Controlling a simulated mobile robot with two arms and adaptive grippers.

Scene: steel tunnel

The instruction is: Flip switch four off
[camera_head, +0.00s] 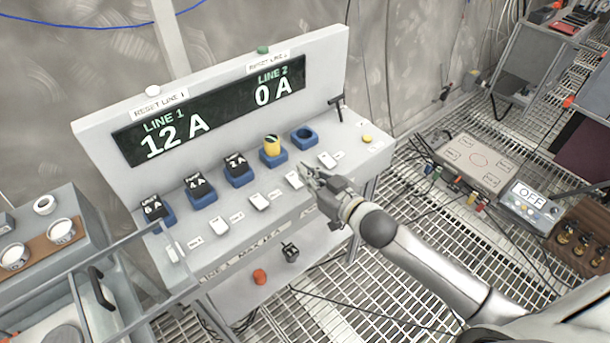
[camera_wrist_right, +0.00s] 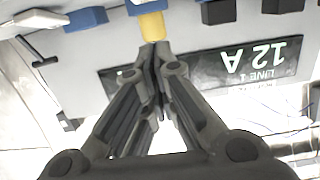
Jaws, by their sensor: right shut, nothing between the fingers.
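A row of white switches runs along the sloped front of a grey control panel (camera_head: 235,254). The fourth switch from the left (camera_head: 293,180) is beside the tip of my right gripper (camera_head: 307,170), which partly crowds it; I cannot tell whether they touch. Its on or off position is too small to tell. My right gripper is shut and empty; in the wrist view its closed fingertips (camera_wrist_right: 154,48) appear in front of the yellow plug (camera_wrist_right: 152,24). The display (camera_head: 210,110) reads LINE 1 12 A and LINE 2 0 A. My left gripper is not in view.
Black plugs marked 6 A, 4 A (camera_head: 200,188) and 2 A (camera_head: 237,164) and the yellow plug (camera_head: 272,146) sit in blue sockets behind the switches. The fifth blue socket (camera_head: 305,137) is empty. A black lever (camera_head: 339,106) rises at the right. Grated floor lies beyond.

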